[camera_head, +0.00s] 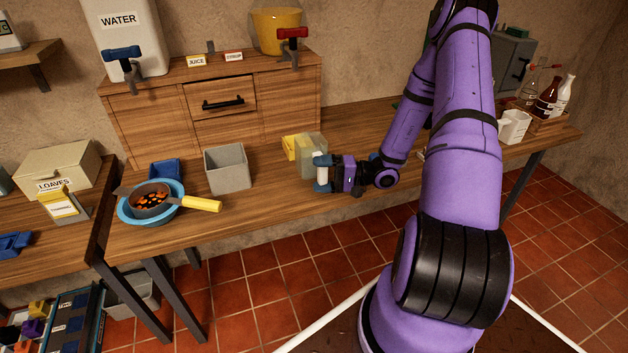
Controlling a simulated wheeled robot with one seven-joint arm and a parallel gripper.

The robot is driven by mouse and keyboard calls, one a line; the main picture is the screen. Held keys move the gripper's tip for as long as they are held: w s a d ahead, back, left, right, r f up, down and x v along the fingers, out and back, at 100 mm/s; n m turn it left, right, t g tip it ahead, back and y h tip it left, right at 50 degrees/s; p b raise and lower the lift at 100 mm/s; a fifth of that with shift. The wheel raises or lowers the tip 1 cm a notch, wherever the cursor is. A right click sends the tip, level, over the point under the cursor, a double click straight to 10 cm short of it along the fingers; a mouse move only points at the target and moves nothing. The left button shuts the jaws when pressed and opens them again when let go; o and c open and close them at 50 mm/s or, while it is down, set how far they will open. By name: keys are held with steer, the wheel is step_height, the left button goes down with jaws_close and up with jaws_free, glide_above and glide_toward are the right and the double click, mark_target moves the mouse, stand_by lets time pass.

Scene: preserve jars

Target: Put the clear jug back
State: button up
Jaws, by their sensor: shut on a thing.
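The clear jug (309,146) is a see-through, slightly greenish vessel near the middle of the workbench, with a white upright handle on its near right side. It looks upright. My gripper (321,173) reaches in from the right and is shut on that handle, its blue fingertips around it. I cannot tell whether the jug's base touches the bench or hangs just above it. A yellow thing (289,148) shows just left of the jug; its far part is hidden behind the jug.
A grey open bin (228,169) stands left of the jug. Farther left are a blue bowl (127,212) with a strainer on it and a blue tray (164,170). A wooden cabinet (161,122) with two taps stands behind. White jugs (514,127) and bottles stand far right.

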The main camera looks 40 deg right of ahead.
steer(key=shift+w+a, duration=0.1)
steer(key=shift+w, duration=0.25)
steer(key=shift+w+a+f, duration=0.15)
steer(key=shift+w+f, duration=0.05)
steer(key=shift+w, duration=0.3)
steer(key=shift+w+a+f, duration=0.15)
steer(key=shift+w, duration=0.35)
step_height(320, 180, down, 2)
steer(key=shift+d+f, duration=0.1)
steer(key=shift+f, duration=0.05)
steer(key=shift+s+f, duration=0.1)
steer(key=shift+f, duration=0.1)
steer(key=shift+f, duration=0.1)
steer(key=o, duration=0.8)
steer(key=shift+f, duration=0.1)
